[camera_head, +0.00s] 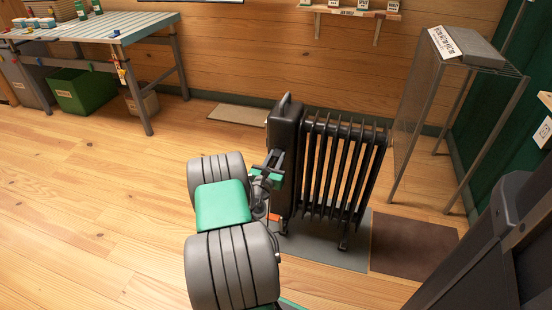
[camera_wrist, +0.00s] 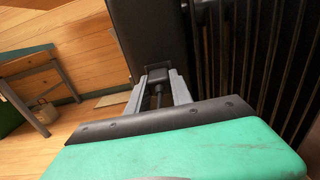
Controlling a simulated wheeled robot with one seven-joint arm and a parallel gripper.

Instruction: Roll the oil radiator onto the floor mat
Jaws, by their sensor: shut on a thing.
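The black oil radiator (camera_head: 335,165) stands upright at the centre right of the head view, its end panel toward my arm. Its foot at the right rests over a grey floor mat (camera_head: 325,252); my arm partly hides its near foot. A brown mat (camera_head: 415,245) lies just right of the grey one. My gripper (camera_head: 274,166) is at the radiator's end panel. In the wrist view its two fingers (camera_wrist: 158,84) close around a small dark handle-like part on the radiator's panel (camera_wrist: 148,35).
A wire rack table (camera_head: 480,68) stands right of the radiator. A beige mat (camera_head: 238,114) lies by the back wall. A striped workbench (camera_head: 85,27) with a green bin (camera_head: 85,92) is at the far left. The wooden floor at left is clear.

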